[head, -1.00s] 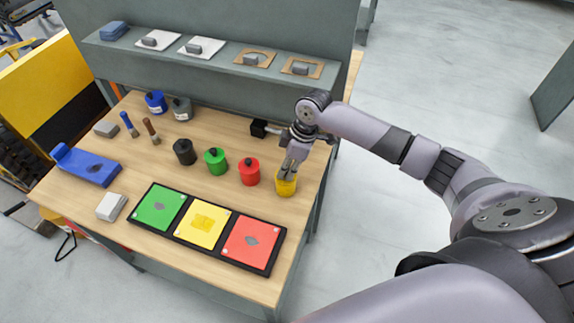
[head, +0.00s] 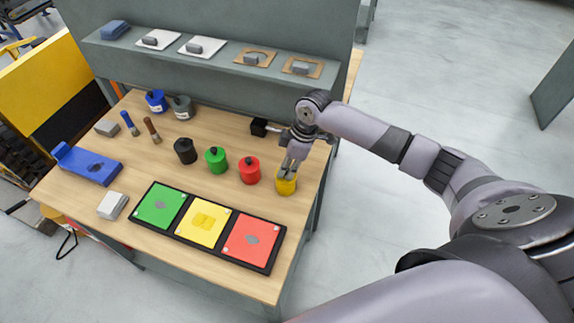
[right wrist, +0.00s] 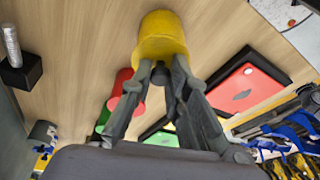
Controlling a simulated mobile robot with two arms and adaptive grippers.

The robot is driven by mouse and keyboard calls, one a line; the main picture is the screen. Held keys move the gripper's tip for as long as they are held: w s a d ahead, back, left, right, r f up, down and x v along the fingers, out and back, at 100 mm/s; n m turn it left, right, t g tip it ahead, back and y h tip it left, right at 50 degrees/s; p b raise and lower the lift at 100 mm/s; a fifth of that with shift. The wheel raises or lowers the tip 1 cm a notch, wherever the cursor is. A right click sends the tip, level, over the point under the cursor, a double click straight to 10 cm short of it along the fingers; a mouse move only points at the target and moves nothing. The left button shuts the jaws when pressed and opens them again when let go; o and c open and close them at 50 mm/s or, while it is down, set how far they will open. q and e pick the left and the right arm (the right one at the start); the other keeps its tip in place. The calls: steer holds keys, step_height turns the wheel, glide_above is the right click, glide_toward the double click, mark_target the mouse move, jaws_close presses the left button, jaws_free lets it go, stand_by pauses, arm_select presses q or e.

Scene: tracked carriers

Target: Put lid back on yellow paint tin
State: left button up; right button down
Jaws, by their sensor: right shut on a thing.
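The yellow paint tin (head: 286,187) stands upright near the right edge of the workbench. My right gripper (head: 288,174) is directly above it, pointing down. In the right wrist view its fingers (right wrist: 168,80) are shut on the dark knob of the yellow lid (right wrist: 162,56). The lid is at the top of the yellow tin (right wrist: 161,24), in line with it and apparently touching. I cannot tell whether it is fully seated. The fingers hide part of the lid in the head view. My left gripper is not in view.
Red (head: 249,171), green (head: 215,161) and black (head: 185,151) tins stand in a row to the left. A black tray (head: 272,266) with green, yellow and red panels lies in front. A black block (head: 259,127) sits behind the gripper. A shelf (head: 222,60) runs along the back.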

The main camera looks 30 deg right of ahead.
steer(key=shift+f+p, duration=0.15)
steer(key=shift+p, duration=0.8)
stand_by(1.8)
steer(key=c, duration=1.5)
jaws_free()
steer(key=shift+o, duration=0.4)
steer(key=o, duration=0.4)
steer(key=shift+o, duration=0.2)
steer(key=shift+r+p, duration=3.55)
steer(key=shift+p, duration=0.1)
steer(key=shift+f, duration=0.1)
steer(key=shift+c, duration=0.3)
